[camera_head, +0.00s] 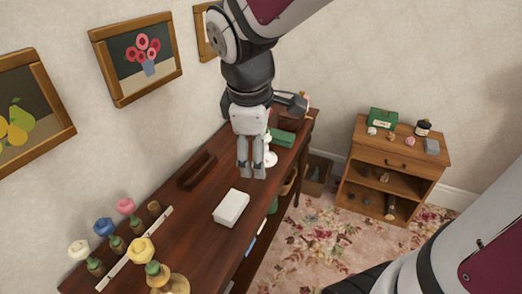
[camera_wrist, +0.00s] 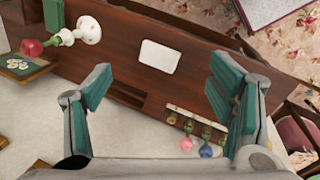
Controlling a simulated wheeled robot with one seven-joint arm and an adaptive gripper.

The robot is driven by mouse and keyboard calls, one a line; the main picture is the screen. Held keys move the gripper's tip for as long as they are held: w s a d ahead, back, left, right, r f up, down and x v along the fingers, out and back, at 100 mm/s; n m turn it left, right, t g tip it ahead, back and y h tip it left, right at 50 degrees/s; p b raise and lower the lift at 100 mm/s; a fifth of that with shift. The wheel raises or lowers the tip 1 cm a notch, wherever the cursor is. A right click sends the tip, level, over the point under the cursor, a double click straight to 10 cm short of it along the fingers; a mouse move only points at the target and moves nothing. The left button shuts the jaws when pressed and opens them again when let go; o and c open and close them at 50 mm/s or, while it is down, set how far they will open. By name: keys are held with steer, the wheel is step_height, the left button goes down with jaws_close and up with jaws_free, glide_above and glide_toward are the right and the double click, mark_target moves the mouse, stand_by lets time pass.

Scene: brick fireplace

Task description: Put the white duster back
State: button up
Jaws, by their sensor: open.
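A round white-headed piece (camera_head: 79,250) with a green neck, possibly the white duster, stands at the near left end of a pale rail (camera_head: 135,248) on the long dark table. Blue (camera_head: 104,227) and pink (camera_head: 126,206) heads stand beside it. In the wrist view, this row (camera_wrist: 203,132) shows at the lower right. My gripper (camera_head: 252,175) hangs above the table's middle, beyond the white block (camera_head: 231,207). The white block lies flat in the wrist view (camera_wrist: 158,56).
A yellow-headed piece (camera_head: 140,250) stands in front of the row. A dark tray (camera_head: 197,170) lies near the wall. A white stand-like object (camera_head: 269,157) is partly hidden behind my gripper, near a green box (camera_head: 281,138). A small cabinet (camera_head: 400,150) stands at the right.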

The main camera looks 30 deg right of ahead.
steer(key=s+a+r+m+t+y, duration=0.1)
steer(key=s+r+m, duration=0.1)
steer(key=s+m, duration=0.3)
steer(key=s+r+m+t+y, duration=0.1)
steer(key=s+r+m, duration=0.1)
steer(key=s+m, duration=0.3)
steer(key=shift+s+a+r, duration=0.3)
steer(key=shift+s+a, duration=0.05)
steer(key=shift+s, duration=0.7)
